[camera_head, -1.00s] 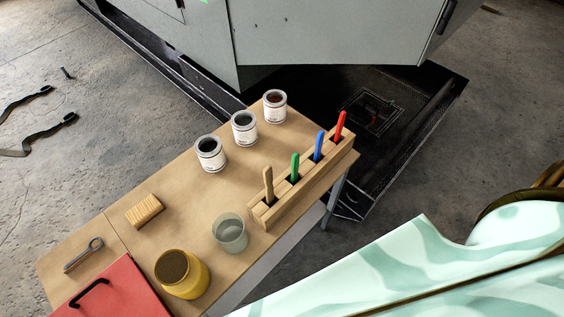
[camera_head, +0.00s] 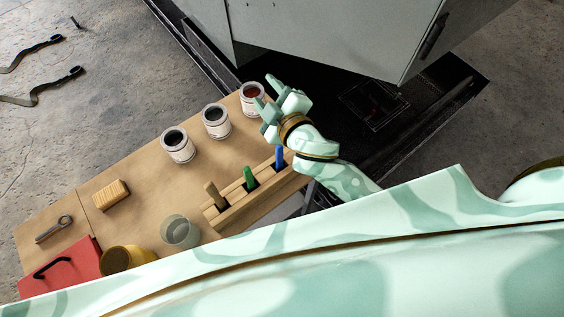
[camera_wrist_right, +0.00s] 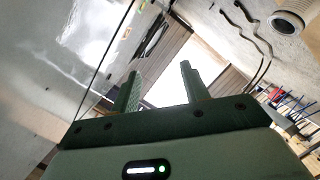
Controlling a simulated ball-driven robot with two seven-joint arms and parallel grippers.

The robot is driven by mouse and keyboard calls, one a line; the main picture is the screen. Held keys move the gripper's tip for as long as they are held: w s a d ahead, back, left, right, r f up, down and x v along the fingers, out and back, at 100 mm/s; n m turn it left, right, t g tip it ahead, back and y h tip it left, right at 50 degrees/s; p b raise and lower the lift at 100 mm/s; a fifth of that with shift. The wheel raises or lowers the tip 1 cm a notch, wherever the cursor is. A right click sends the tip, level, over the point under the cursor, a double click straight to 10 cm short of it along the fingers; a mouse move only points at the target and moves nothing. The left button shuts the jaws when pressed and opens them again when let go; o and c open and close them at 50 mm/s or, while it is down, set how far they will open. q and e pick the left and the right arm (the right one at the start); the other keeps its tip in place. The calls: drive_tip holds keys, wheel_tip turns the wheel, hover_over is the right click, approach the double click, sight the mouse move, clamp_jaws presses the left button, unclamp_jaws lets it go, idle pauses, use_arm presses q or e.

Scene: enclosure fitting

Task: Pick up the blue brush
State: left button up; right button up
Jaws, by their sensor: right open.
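The blue brush (camera_head: 279,157) stands upright in the wooden holder (camera_head: 235,219), its blue handle sticking up. A green-handled brush (camera_head: 250,177) and a plain wooden-handled brush (camera_head: 214,194) stand in the same holder. The red-handled brush is hidden behind my right arm. My right gripper (camera_head: 264,91) is open and empty, above the far end of the table by the cans, beyond the blue brush. Its two fingers also show apart in the right wrist view (camera_wrist_right: 160,74), with no brush between them. My left gripper is out of view.
Three paint cans (camera_head: 178,146) stand along the table's far edge, one close to the gripper in the picture. A glass cup (camera_head: 180,231), yellow jar (camera_head: 122,260), wooden block (camera_head: 111,194), wrench (camera_head: 54,229) and red box (camera_head: 66,268) are on the table (camera_head: 148,210). A grey machine (camera_head: 330,35) stands behind.

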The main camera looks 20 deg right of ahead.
drive_tip(key=a+r+n+t+y, duration=0.1)
drive_tip(key=a+r+n+y, duration=0.55)
drive_tip(key=a+r, duration=0.35)
drive_tip(key=s+a+r+n+g+y, duration=0.3)
drive_tip(key=s+a+n+g+y, duration=0.75)
drive_tip(key=n+g, duration=0.55)
drive_tip(key=n+h+p, duration=0.1)
drive_tip(key=n+h, duration=0.4)
drive_tip(key=h, duration=1.5)
hover_over(279, 154)
wheel_tip(279, 154, down, 17)
drive_tip(key=shift+g, duration=0.4)
drive_tip(key=f, duration=1)
drive_tip(key=shift+w+d+f+b, duration=0.25)
drive_tip(key=shift+w+d+b, duration=0.1)
drive_tip(key=shift+b, duration=0.05)
drive_tip(key=f, duration=0.3)
drive_tip(key=f+b, duration=0.1)
drive_tip(key=f, duration=0.1)
drive_tip(key=shift+w+a+f, duration=0.15)
drive_tip(key=shift+a+f, duration=0.05)
drive_tip(key=shift+f, duration=0.2)
clamp_jaws()
